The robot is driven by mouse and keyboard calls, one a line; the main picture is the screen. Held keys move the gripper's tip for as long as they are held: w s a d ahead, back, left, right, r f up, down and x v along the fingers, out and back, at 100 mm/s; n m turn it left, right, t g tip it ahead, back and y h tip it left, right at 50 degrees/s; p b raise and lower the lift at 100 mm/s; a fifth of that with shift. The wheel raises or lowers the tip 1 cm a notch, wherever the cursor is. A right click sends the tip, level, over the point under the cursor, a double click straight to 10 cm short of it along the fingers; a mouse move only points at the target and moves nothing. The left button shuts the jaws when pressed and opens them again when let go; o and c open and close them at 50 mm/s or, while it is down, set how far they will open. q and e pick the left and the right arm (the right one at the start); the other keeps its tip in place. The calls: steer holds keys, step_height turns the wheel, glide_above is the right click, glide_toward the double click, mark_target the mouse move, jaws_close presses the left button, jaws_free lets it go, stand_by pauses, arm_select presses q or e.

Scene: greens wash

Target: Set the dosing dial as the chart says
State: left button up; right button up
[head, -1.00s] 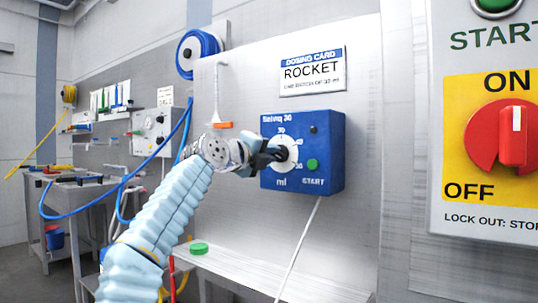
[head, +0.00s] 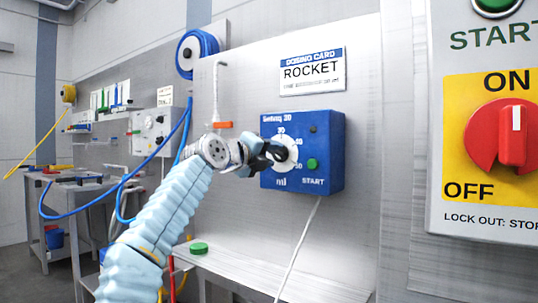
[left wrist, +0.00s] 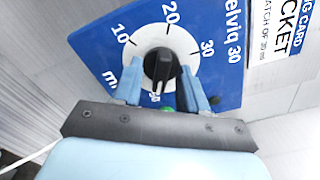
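The blue dosing box (head: 325,160) is on the wall panel, with a white dial face (left wrist: 185,45) marked 10, 20 and 30 in the left wrist view. A black knob (left wrist: 160,67) is at its centre. My left gripper (left wrist: 161,75) is at the dial, its blue fingers on either side of the knob with narrow gaps showing. It also shows in the head view (head: 272,152), partly covering the dial. The dosing card (head: 312,72) above reads ROCKET; its small batch figure is hard to read. My right gripper is not in view.
A green START button (head: 313,164) and a dark lamp (head: 313,129) are on the box. A red rotary switch (head: 512,135) is on a panel at right. A green lid (head: 198,248) lies on the ledge below. A pale cable hangs under the box.

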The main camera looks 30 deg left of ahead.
arm_select(q)
steer(key=shift+r, duration=0.1)
steer(key=s+a+b, duration=0.1)
steer(key=s+b, duration=0.5)
steer(key=s, duration=0.7)
steer(key=shift+s, duration=0.4)
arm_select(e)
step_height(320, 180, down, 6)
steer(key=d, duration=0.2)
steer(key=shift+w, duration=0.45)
